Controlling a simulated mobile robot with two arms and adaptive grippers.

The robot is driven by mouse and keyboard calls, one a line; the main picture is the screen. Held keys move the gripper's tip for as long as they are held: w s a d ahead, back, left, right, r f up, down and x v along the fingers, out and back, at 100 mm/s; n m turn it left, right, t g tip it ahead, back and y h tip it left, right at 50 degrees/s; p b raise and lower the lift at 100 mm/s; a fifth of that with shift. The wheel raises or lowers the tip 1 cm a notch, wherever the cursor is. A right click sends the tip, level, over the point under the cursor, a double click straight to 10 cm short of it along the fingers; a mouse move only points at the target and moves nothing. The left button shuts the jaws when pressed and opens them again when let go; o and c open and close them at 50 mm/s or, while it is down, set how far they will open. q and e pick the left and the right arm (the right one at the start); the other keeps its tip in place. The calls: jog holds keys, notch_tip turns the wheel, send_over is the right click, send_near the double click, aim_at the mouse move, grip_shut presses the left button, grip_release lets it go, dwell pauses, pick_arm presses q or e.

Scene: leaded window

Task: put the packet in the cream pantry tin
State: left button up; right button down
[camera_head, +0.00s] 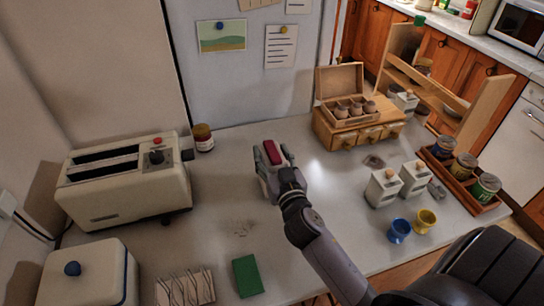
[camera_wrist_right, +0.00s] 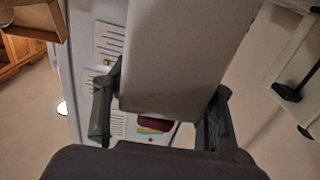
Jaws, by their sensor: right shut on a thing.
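My right gripper (camera_head: 268,163) is shut on a pale packet with a dark red end (camera_head: 273,152), above the middle of the grey worktop. In the right wrist view, the packet's pale side (camera_wrist_right: 185,55) fills the space between the fingers, and its dark red end (camera_wrist_right: 153,124) shows beyond. The cream pantry tin (camera_head: 85,285) stands at the lower left, partly cut off by the frame edge. Its cream lid with a blue knob (camera_head: 72,268) appears to be on, so its inside is hidden. The packet is well to the right of the tin. My left gripper is not in view.
A cream toaster (camera_head: 125,190) stands behind the tin. A striped block (camera_head: 185,287) and a green block (camera_head: 248,276) lie to its right. White canisters (camera_head: 383,188), blue and yellow cups (camera_head: 399,231) and a jar rack (camera_head: 470,190) stand at the right. The worktop between toaster and gripper looks mostly clear.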

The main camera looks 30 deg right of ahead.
dwell(0.3)
jog(key=c, duration=1.2)
grip_release()
jog(key=shift+f, duration=0.25)
jog(key=o, duration=0.5)
jog(key=shift+r, duration=0.1)
